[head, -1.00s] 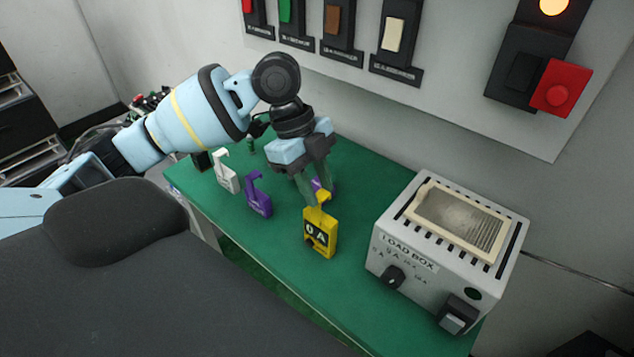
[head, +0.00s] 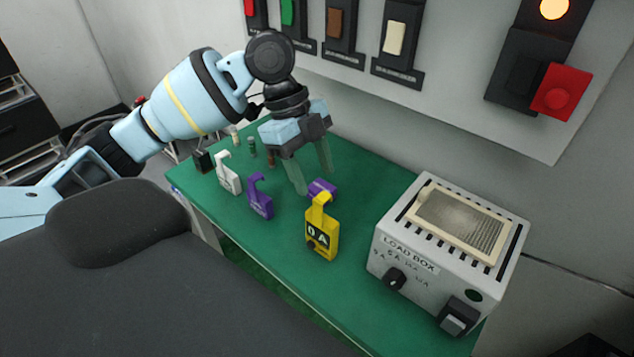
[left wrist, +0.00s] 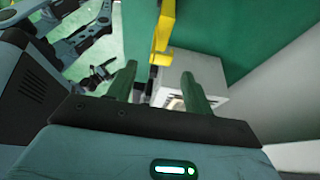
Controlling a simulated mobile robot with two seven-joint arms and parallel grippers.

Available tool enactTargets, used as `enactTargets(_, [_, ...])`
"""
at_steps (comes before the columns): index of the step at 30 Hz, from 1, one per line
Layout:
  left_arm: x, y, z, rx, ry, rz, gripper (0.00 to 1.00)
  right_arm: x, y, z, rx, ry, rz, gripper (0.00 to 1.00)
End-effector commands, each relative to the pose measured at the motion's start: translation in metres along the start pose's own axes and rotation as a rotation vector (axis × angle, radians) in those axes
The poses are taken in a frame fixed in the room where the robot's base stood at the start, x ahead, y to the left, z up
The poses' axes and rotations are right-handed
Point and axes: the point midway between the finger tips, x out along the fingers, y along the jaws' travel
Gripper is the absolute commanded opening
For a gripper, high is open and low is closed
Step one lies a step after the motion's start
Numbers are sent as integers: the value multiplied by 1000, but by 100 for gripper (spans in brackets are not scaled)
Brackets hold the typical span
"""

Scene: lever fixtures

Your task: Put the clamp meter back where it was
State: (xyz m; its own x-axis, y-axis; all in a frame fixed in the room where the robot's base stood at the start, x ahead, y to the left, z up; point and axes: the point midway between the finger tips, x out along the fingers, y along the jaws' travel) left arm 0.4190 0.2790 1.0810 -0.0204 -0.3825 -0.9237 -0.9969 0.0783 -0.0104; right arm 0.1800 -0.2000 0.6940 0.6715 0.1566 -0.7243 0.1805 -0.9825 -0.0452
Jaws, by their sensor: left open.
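The clamp meter (head: 322,232) is yellow, with a hooked jaw at its top and a display reading 0 A. It stands upright on the green bench, left of the load box. My left gripper (head: 312,180) is open and empty, above and behind the meter, apart from it. In the left wrist view, part of the yellow meter (left wrist: 163,30) shows beyond the open fingers (left wrist: 158,82). At the upper left of that view are blue and black arm parts of mine; a small, dark gripper end (left wrist: 100,75) there is unclear.
A grey load box (head: 440,255) stands at the bench's right. A purple cylinder (head: 323,187) lies just behind the meter. Purple (head: 260,198) and white (head: 227,176) lock-like pieces stand to the left. A panel with coloured breakers (head: 395,38) rises behind. The bench's front middle is clear.

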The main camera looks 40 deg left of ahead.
Motion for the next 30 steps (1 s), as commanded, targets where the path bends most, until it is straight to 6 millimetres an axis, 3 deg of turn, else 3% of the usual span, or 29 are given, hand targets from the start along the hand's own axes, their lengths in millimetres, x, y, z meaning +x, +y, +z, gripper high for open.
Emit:
enactTargets(6, [-47,-1,-1,1,0,-5,51,-1,3,-6,-12,10,1,89])
enactTargets(12, [-74,-1,-1,1,1,-3,51,-2,4,-8,-15,14,2,89])
enactTargets(18, [-84,0,0,1,1,0,51,-2,4,-8,-15,15,3,89])
enactTargets(30, [-84,0,0,0,1,1,51,-1,2,-8,-4,15,3,89])
